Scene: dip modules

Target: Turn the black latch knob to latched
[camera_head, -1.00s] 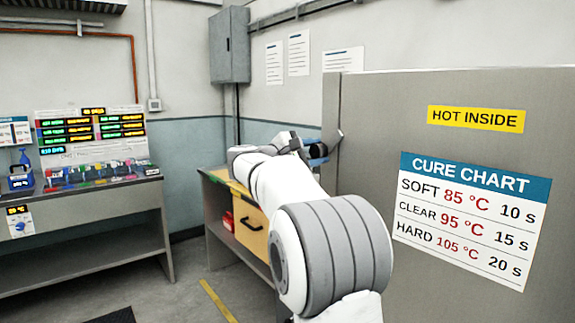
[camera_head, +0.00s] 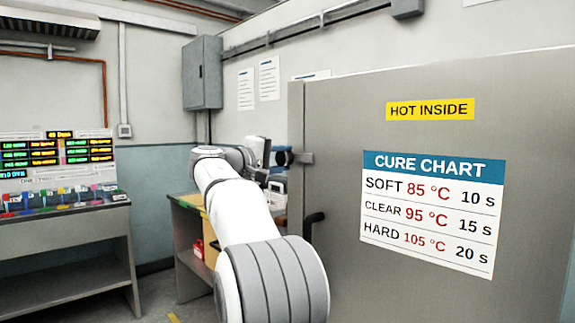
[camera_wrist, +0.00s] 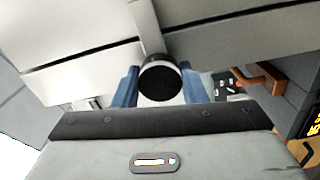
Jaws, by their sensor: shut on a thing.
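The black latch knob (camera_wrist: 160,82) is a round dark cap with a pale rim in the wrist view, set on a light metal strip across the cabinet's seam. My gripper (camera_wrist: 160,74) has its two blue fingers on either side of the knob and is shut on it. The knob's turned position cannot be told clearly from these views.
The large grey cabinet (camera_head: 335,270) carries a yellow "HOT INSIDE" label (camera_head: 430,109) and a cure chart (camera_head: 428,213). A dark handle (camera_head: 313,224) sticks out below the latch. A bench (camera_head: 60,232) with displays stands at left. Floor shows between the benches.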

